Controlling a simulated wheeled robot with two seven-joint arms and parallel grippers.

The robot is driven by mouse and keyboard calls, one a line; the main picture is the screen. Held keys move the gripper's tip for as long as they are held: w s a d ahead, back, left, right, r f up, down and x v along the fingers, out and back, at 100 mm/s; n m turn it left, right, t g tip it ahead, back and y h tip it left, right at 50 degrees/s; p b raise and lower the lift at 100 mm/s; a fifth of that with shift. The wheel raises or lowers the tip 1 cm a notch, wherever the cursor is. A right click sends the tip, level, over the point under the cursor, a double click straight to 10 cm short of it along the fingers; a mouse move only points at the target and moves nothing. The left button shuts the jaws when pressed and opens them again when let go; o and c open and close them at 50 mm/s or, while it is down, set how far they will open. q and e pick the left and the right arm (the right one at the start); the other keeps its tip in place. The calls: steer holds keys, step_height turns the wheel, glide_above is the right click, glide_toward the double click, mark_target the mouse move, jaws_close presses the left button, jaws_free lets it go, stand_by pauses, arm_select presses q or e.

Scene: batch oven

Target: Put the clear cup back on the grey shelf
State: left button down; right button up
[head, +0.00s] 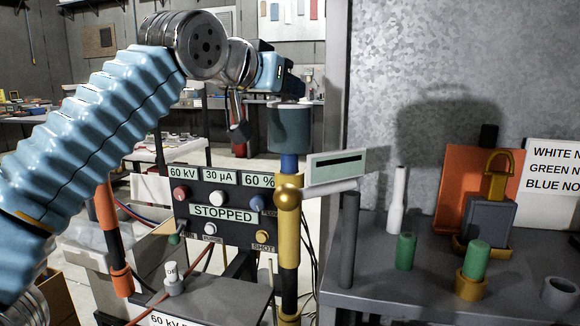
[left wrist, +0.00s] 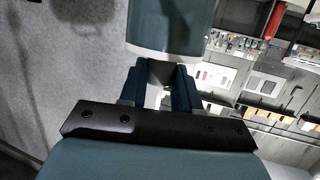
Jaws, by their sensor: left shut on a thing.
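My left gripper (head: 290,92) reaches in at the upper middle of the head view, with its fingertips largely hidden. It is shut at the top of a blue-grey, cup-shaped cylinder (head: 290,130), which I take to be the clear cup. The cup hangs above or around a blue post on a yellow column; I cannot tell whether they touch. In the left wrist view the cup (left wrist: 172,28) fills the top, just beyond the closed fingers (left wrist: 160,88). The grey shelf (head: 390,295) lies at the lower right. My right gripper is not in view.
A control panel (head: 220,222) reads STOPPED. A metal wall (head: 420,80) stands behind the shelf.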

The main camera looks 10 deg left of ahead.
arm_select(q)
steer(key=shift+r, duration=1.35)
